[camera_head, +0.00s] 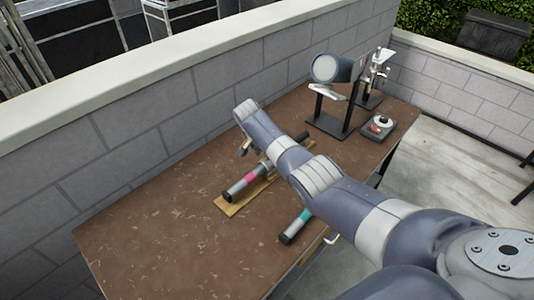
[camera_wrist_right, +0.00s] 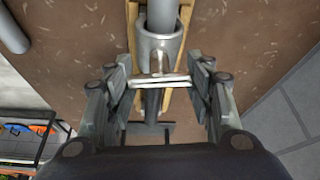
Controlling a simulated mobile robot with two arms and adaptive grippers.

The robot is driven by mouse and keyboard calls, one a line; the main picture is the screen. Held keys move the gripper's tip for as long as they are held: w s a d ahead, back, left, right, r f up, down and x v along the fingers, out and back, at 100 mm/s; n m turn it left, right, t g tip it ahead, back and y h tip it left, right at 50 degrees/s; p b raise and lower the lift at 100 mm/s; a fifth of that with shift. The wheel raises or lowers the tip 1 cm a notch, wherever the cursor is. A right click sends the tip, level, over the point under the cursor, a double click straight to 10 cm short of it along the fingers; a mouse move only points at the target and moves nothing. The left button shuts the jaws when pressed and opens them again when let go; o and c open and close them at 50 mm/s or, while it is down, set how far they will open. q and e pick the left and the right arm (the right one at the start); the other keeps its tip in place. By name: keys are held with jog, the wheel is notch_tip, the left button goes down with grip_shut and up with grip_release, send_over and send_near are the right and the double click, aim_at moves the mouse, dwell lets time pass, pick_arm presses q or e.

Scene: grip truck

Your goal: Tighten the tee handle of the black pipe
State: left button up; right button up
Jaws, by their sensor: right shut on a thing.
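My right gripper (camera_head: 245,147) is over the far side of the brown table, above a pipe (camera_head: 240,186) with a pink band and dark ends. In the right wrist view, my right gripper (camera_wrist_right: 160,82) is shut on the tee handle (camera_wrist_right: 160,82), a pale crossbar between its fingers. The handle's stem meets a silver collar (camera_wrist_right: 161,48) around a grey pipe (camera_wrist_right: 163,14). A dark part continues below the bar, partly hidden by the fingers. My right arm covers part of the pipe in the head view. My left gripper is not in view.
The pipe rests on a wooden board (camera_head: 228,209). A second pipe with a teal band (camera_head: 295,227) lies nearer the front edge. A lamp-like device (camera_head: 330,68) and a red-and-black device (camera_head: 379,127) stand at the far right. A block wall (camera_head: 130,140) borders the table.

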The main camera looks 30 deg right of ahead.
dwell(0.5)
jog(key=o, duration=1.1)
jog(key=v, duration=1.2)
jog(key=shift+w, duration=0.1)
jog(key=shift+f, duration=0.15)
